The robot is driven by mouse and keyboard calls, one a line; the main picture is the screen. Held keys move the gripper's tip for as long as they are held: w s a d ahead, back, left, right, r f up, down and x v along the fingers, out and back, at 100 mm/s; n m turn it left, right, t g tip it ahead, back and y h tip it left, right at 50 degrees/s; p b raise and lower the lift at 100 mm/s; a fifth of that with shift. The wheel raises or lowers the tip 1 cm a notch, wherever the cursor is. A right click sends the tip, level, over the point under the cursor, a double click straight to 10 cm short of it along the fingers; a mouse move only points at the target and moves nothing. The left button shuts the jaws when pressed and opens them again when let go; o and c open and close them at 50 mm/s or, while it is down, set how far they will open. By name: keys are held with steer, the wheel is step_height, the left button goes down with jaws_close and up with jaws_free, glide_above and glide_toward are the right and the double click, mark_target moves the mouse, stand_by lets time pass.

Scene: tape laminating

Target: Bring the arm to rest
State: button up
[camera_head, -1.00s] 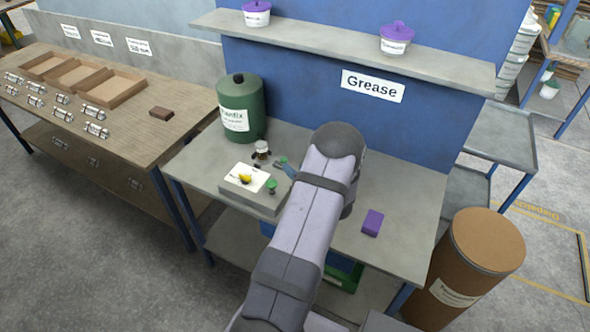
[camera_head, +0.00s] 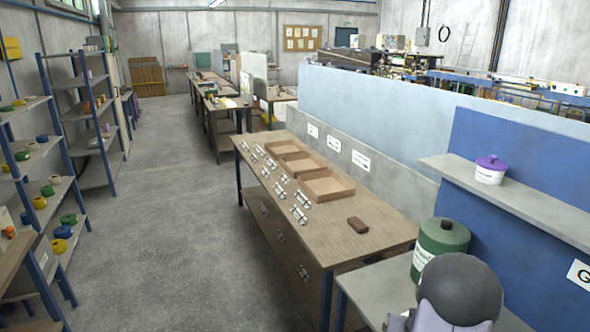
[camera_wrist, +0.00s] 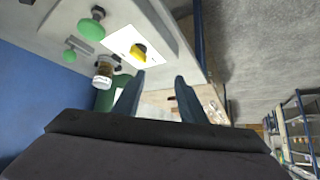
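My gripper (camera_wrist: 160,75) shows in the wrist view with its two blue-grey fingers apart and nothing between them. Beyond it is the workbench (camera_wrist: 183,30) with a white sheet (camera_wrist: 121,41) and a yellow piece (camera_wrist: 138,51) on it. Two green knobs (camera_wrist: 91,29) and a small jar (camera_wrist: 104,68) are to the left of the fingers. In the head view only a dark rounded joint of my arm (camera_head: 459,288) shows at the bottom right, and my gripper is out of that picture.
A green canister (camera_head: 440,248) stands on the bench close behind my arm. A wooden table (camera_head: 335,232) holds trays, metal parts and a brown block (camera_head: 357,224). A shelf (camera_head: 500,192) with a purple-lidded pot (camera_head: 489,169) overhangs at right. The floor aisle (camera_head: 170,180) is clear.

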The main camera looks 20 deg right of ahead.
steer(key=s+a+r+n+g+y, duration=0.1)
steer(key=a+r+n+g+y, duration=0.1)
steer(key=a, duration=0.9)
steer(key=a+r+n+g+y, duration=0.1)
steer(key=a+n+g, duration=0.1)
steer(key=a, duration=0.9)
steer(key=s+a+r+n+g+y, duration=0.2)
steer(key=s+a+n+g, duration=0.15)
steer(key=s+a, duration=1.05)
step_height(320, 180, down, 16)
steer(key=w+a+b, duration=0.1)
steer(key=b, duration=1.5)
steer(key=shift+w+a, duration=0.3)
steer(key=shift+w, duration=0.05)
steer(key=shift+r, duration=0.1)
